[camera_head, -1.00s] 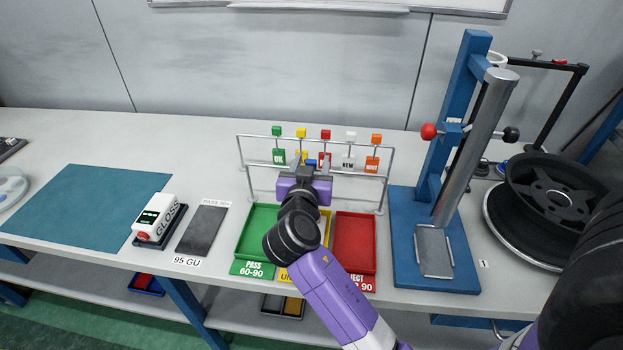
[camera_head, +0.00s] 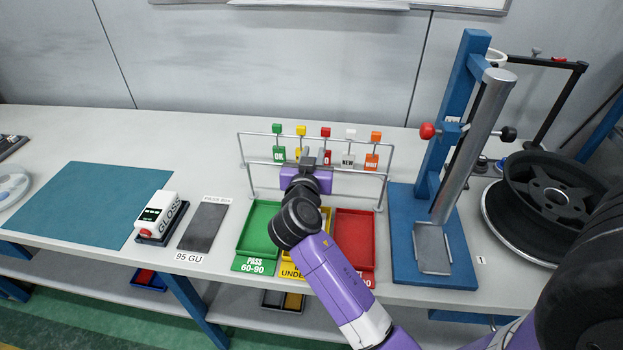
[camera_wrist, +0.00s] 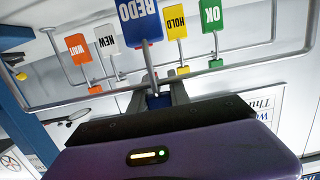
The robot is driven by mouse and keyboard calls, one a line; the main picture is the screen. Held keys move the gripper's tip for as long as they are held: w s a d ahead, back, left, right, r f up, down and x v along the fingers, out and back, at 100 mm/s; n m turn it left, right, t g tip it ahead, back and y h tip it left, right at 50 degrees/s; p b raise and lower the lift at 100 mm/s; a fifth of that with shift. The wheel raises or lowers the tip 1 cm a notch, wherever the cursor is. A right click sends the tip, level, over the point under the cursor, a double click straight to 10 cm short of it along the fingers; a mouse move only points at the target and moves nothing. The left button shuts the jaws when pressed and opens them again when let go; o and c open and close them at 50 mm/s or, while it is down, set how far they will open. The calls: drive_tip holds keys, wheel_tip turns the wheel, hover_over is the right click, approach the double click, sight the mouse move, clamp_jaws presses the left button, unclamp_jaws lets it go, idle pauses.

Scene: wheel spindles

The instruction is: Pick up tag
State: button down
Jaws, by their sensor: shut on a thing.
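In the wrist view, which shows the rack upside down, a blue tag lettered REDO (camera_wrist: 137,22) hangs on a thin stem from a small blue block (camera_wrist: 158,100). My gripper (camera_wrist: 159,92) is shut on that block. The tag is nearer the camera than the other tags. In the head view, my gripper (camera_head: 312,160) is in front of the wire rack (camera_head: 250,136), and the blue tag is hidden. The rack holds a green OK tag (camera_head: 279,153), a yellow tag partly covered, a red tag (camera_head: 326,155), a white NEW tag (camera_head: 347,160) and an orange WAIT tag (camera_head: 371,161).
Below the rack are a green tray (camera_head: 250,245), a yellow tray mostly under my arm, and a red tray (camera_head: 356,270). A blue press stand (camera_head: 400,235) is at right. A gloss meter (camera_head: 158,215) and teal mat (camera_head: 100,200) are at left, with clear table behind.

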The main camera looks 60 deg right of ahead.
drive_tip(key=shift+r, duration=0.15)
drive_tip(key=f+b+v, duration=0.1)
drive_tip(key=b+v, duration=0.3)
drive_tip(key=v, duration=1.4)
drive_tip(key=shift+s+f+b, duration=0.15)
drive_tip(key=shift+f+b, duration=0.1)
drive_tip(key=shift+b, duration=0.05)
drive_tip(key=shift+a, duration=0.1)
idle(0.6)
